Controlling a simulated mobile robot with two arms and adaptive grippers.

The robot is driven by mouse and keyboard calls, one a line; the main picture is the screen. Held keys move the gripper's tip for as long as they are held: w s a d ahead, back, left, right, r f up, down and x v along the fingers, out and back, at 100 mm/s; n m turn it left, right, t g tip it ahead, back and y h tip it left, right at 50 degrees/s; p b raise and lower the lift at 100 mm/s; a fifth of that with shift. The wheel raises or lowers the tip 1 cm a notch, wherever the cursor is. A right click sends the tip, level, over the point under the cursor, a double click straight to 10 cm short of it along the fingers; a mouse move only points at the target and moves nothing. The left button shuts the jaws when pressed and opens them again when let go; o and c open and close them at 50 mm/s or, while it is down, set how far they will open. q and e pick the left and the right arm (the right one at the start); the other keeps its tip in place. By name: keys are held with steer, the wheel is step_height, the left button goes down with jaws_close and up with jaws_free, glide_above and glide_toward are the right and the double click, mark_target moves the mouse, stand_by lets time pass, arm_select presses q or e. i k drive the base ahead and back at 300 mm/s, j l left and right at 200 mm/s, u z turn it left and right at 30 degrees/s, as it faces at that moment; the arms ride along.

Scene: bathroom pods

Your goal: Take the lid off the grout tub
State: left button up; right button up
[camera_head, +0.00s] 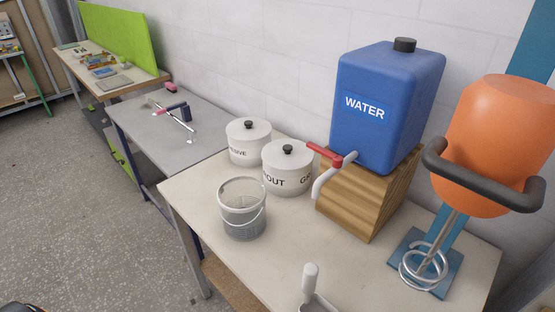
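The grout tub (287,178) is a white round tub with dark lettering, of which "OUT" shows. It stands on the pale table in front of the wall. Its white lid (275,156) with a black knob (288,149) sits on top of it. Neither of my grippers is clearly in view; a small dark shape at the bottom left edge is too cut off to tell.
A similar lidded tub (249,151) stands behind left, and a clear bucket (242,218) in front. A blue water container (372,120) with a red-handled tap sits on a wooden block (352,212) at right. An orange mixer (493,125) stands far right. A white-handled tool (310,283) lies at the front.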

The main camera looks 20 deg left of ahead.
mark_target(286, 154)
steer(key=j+z, duration=0.1)
steer(key=j, duration=0.35)
steer(key=k+j+z, duration=0.15)
steer(key=j, duration=0.25)
steer(key=j+z, duration=0.1)
steer(key=j, duration=0.35)
steer(key=k+j+z, duration=0.1)
steer(key=j, duration=0.3)
steer(key=k+j+z, duration=0.15)
steer(key=j, duration=0.25)
steer(key=k+j+z, duration=0.1)
steer(key=j, duration=0.35)
steer(key=k+j, duration=0.1)
steer(key=j, duration=0.25)
steer(key=k+j, duration=0.15)
steer(key=j, duration=0.2)
steer(key=k+j, duration=0.1)
steer(key=j, duration=0.25)
